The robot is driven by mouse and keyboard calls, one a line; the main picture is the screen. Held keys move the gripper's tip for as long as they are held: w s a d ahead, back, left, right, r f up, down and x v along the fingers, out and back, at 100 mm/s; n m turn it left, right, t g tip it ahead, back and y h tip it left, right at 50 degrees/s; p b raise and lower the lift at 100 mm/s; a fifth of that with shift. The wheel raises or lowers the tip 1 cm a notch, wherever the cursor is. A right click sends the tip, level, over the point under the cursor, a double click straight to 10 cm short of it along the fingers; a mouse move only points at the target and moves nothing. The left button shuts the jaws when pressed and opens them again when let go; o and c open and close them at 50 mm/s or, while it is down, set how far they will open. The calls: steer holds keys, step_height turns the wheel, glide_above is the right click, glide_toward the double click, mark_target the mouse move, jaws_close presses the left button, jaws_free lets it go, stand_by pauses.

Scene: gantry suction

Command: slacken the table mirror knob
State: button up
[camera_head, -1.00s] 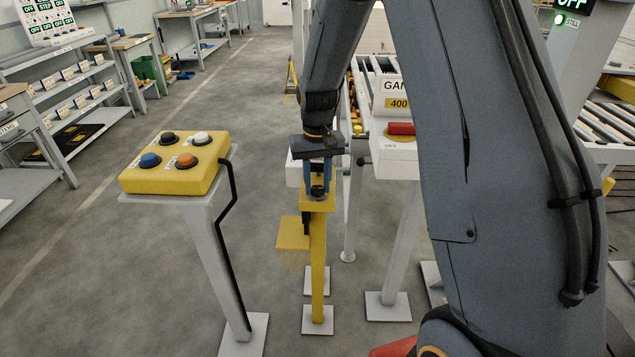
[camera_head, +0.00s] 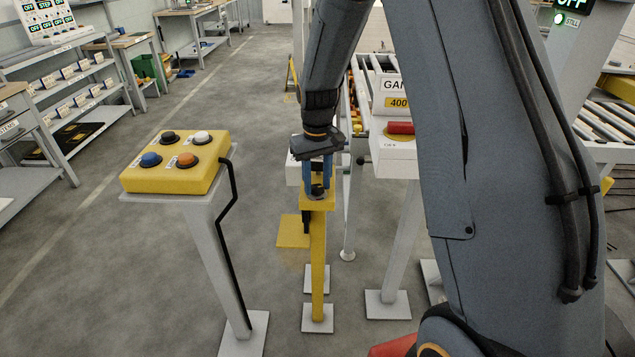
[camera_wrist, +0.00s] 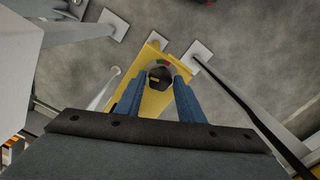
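A black knob (camera_wrist: 160,78) sits on top of a yellow post (camera_head: 317,255), beside a small red and green mark in the wrist view. My gripper (camera_head: 318,188) is over the post top, pointing down. Its two blue fingers (camera_wrist: 160,82) straddle the knob, one on each side, with little or no gap showing. I cannot tell whether they press on it. In the head view the knob is mostly hidden by the fingers. No mirror shows that I can make out.
A yellow button box (camera_head: 178,180) on a grey stand is left of the post. A white box with a red switch (camera_head: 400,128) stands on a leg at right. A roller conveyor (camera_head: 372,68) is behind. Open floor lies to the left.

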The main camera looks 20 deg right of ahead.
mark_target(317, 187)
steer(key=shift+o, duration=1.3)
steer(key=shift+r, duration=0.1)
step_height(317, 187, up, 8)
steer(key=shift+f+b, duration=0.2)
steer(key=shift+b, duration=0.7)
steer(key=s+f+m+t, duration=0.1)
steer(key=s+f, duration=0.1)
steer(key=s, duration=2.1)
steer(key=shift+d+m, duration=0.25)
steer(key=shift+m, duration=0.15)
